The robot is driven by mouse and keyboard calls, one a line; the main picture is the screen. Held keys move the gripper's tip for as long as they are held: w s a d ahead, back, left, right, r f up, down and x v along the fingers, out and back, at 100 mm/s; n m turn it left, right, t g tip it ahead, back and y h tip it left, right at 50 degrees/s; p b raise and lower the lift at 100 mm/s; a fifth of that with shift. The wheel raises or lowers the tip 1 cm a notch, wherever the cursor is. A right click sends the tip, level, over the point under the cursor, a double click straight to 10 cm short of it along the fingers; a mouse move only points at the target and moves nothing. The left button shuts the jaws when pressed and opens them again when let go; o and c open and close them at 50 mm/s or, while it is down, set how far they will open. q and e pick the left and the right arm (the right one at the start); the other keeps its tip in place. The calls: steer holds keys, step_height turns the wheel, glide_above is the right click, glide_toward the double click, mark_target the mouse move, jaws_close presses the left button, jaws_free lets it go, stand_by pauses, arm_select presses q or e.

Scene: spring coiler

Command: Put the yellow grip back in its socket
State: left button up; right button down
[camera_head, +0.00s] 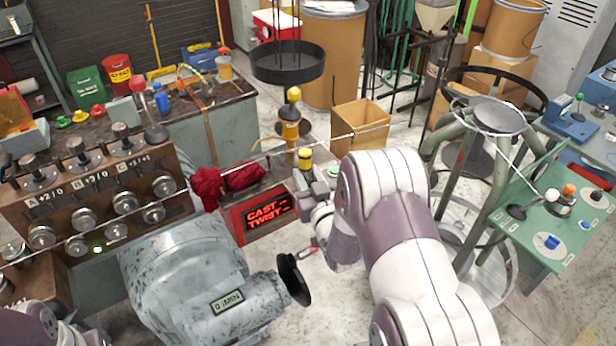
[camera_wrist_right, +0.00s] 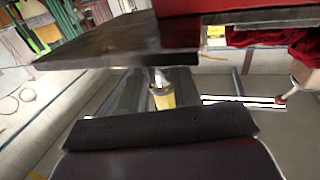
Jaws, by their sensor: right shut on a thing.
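My right gripper (camera_head: 304,176) is at the right end of the red sign box, partly hidden by my own arm. It is shut on the yellow grip (camera_head: 305,157), whose yellow body and dark band show above the gripper. In the right wrist view the yellow grip (camera_wrist_right: 163,98) sits between the fingers, with a short metal piece at its far end. I cannot make out the socket. Only part of my left arm shows at the lower left corner; its gripper is not in view.
A grey machine (camera_head: 185,265) with a black handwheel stands in front. A yellow-topped pump-like thing (camera_head: 290,115) stands behind. A green table (camera_head: 530,222) with knobs is at the right.

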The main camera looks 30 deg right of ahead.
steer(key=shift+s+f+b, duration=0.1)
steer(key=shift+f+b, duration=0.15)
steer(key=shift+b, duration=0.05)
steer(key=c, duration=0.8)
jaws_free()
steer(key=shift+r, duration=0.15)
steer(key=shift+r+p, duration=0.55)
steer(key=shift+p, duration=0.2)
steer(key=shift+s+a+f+b, duration=0.1)
steer(key=shift+s+f+b, duration=0.15)
steer(key=shift+s, duration=0.2)
steer(key=shift+s+a+f+b, duration=0.1)
steer(key=shift+s+f+b, duration=0.15)
steer(key=shift+s, duration=0.15)
steer(key=s+a, duration=0.2)
steer(key=s, duration=0.7)
steer(key=a+f+n+g+y, duration=0.2)
steer(key=a+f+g, duration=0.35)
steer(key=g, duration=0.45)
steer(key=s+a+r+g+y, duration=0.1)
steer(key=s+a+g, duration=0.3)
steer(key=s+g, duration=0.2)
steer(key=s, duration=0.2)
steer(key=shift+s+a+b, duration=0.2)
steer(key=shift+s+b, duration=0.2)
